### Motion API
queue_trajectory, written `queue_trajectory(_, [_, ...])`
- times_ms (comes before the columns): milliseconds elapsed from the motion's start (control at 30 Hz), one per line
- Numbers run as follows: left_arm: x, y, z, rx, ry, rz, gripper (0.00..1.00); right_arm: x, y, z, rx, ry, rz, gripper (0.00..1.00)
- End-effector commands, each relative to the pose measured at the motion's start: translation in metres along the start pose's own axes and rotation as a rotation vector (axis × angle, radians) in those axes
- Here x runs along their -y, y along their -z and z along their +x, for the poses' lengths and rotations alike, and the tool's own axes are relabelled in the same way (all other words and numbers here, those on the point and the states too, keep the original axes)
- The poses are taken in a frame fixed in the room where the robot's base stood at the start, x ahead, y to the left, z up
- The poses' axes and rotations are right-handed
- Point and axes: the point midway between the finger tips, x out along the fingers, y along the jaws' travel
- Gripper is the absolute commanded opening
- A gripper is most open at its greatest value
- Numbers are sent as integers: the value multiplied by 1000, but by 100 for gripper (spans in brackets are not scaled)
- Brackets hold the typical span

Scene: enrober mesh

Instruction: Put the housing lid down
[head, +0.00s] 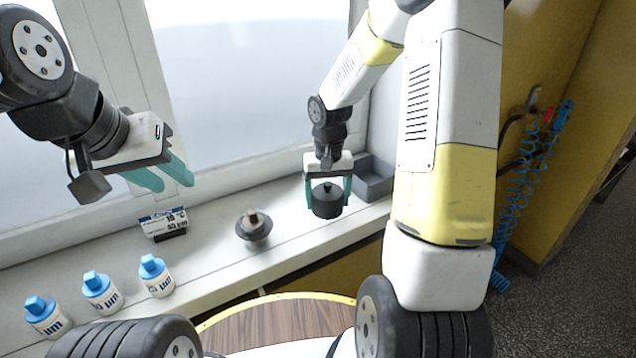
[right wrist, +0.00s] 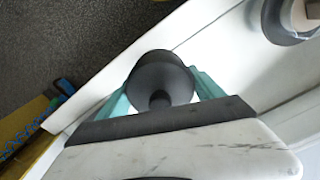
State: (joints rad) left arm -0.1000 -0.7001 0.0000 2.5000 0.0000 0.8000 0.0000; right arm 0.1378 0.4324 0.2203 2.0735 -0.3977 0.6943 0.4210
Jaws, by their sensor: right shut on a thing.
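The housing lid (head: 327,197) is a dark, round, short cylinder with a small knob on top. My right gripper (head: 327,206) is shut on it, one teal finger on each side, at the windowsill. I cannot tell whether its underside touches the sill. In the right wrist view the lid (right wrist: 160,78) sits between the fingers with its knob towards the palm. My left gripper (head: 174,185) is open and empty, high at the left before the window. A grey round part with a brownish middle (head: 254,228) stands on the sill left of the lid.
A grey tray (head: 374,184) stands just behind and right of the lid. A printed label stand (head: 164,222) and several blue-capped bottles (head: 156,276) are on the left of the sill (head: 215,262). Bare sill lies between the round part and the lid.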

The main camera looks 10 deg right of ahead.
Motion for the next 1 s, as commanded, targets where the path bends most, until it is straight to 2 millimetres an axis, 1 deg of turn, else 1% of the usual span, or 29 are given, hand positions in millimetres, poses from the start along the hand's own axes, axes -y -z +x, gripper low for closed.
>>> queue_trajectory(33, [0, 0, 0, 0, 0, 0, 36, -3, 14, 2, 1, 1, 3, 37])
queue_trajectory(100, [0, 0, 0, 0, 0, 0, 36, -7, 29, 4, 1, 0, 2, 37])
queue_trajectory(200, [0, 0, 0, 0, 0, 0, 36, -10, 46, 5, 0, 0, 0, 37])
queue_trajectory(300, [0, 0, 0, 0, 0, 0, 36, -12, 54, 6, 1, 0, 0, 37])
queue_trajectory(433, [0, 0, 0, 0, 0, 0, 36, -12, 56, 11, 2, 0, 0, 37])
queue_trajectory(600, [0, 0, 0, 0, 0, 0, 36, -12, 55, 34, 5, 0, 0, 37])
queue_trajectory(667, [0, 0, 0, 0, 0, 0, 36, -12, 55, 40, 3, 0, -1, 37])
queue_trajectory(1000, [0, 0, 0, 0, 0, 0, 36, -12, 55, 43, 1, -1, -1, 37])
